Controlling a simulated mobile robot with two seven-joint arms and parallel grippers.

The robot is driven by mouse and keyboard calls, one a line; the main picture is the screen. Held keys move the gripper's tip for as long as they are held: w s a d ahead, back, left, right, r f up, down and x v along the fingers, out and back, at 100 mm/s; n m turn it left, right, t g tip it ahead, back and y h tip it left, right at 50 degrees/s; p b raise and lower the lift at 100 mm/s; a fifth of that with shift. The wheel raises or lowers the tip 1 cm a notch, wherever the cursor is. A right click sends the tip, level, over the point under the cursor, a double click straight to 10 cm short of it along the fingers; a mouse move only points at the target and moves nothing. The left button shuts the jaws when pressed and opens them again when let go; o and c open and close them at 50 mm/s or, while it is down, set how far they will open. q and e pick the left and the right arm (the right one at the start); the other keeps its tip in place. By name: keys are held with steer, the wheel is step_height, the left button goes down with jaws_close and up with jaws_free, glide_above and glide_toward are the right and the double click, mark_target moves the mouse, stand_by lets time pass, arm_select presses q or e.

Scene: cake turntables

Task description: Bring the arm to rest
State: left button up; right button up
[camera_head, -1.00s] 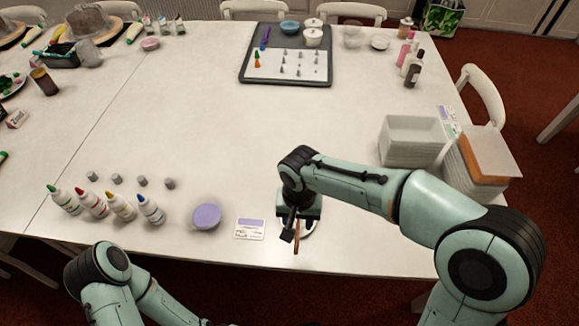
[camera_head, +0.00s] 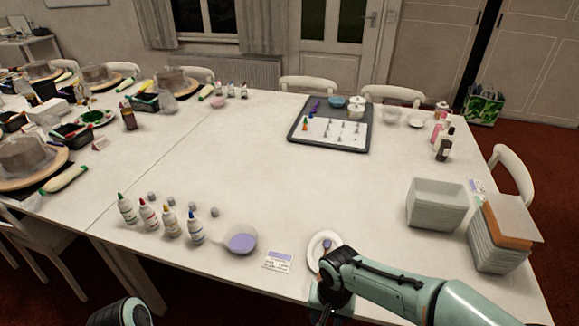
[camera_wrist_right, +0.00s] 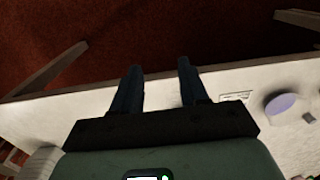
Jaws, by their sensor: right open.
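My right arm comes in from the lower right in the head view, and its wrist hangs at the table's front edge, just in front of a small white plate (camera_head: 316,259). My right gripper (camera_wrist_right: 158,80) is open in the right wrist view, with its two dark fingers apart and nothing between them. Dark red floor and the edge of the white table (camera_wrist_right: 290,140) show beyond the fingers. Of my left arm only a dark rounded part shows at the bottom left of the head view. My left gripper is out of view.
A bowl of lilac (camera_head: 241,240), a card (camera_head: 278,261) and several bottles (camera_head: 171,222) stand along the front edge. A white bin (camera_head: 436,205) and stacked trays (camera_head: 497,240) stand at the right. A dark tray (camera_head: 297,136) lies at the back. The table's middle is clear.

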step_height(320, 180, down, 16)
steer(key=s+g+y, duration=0.2)
steer(key=s, duration=0.1)
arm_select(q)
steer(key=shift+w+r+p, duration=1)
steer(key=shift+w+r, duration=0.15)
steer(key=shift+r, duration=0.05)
arm_select(e)
steer(key=s+d+f+m+t+y, duration=0.1)
steer(key=s+d+f, duration=0.3)
steer(key=s+f, duration=0.9)
steer(key=shift+s+f, duration=0.15)
steer(key=shift+s, duration=0.95)
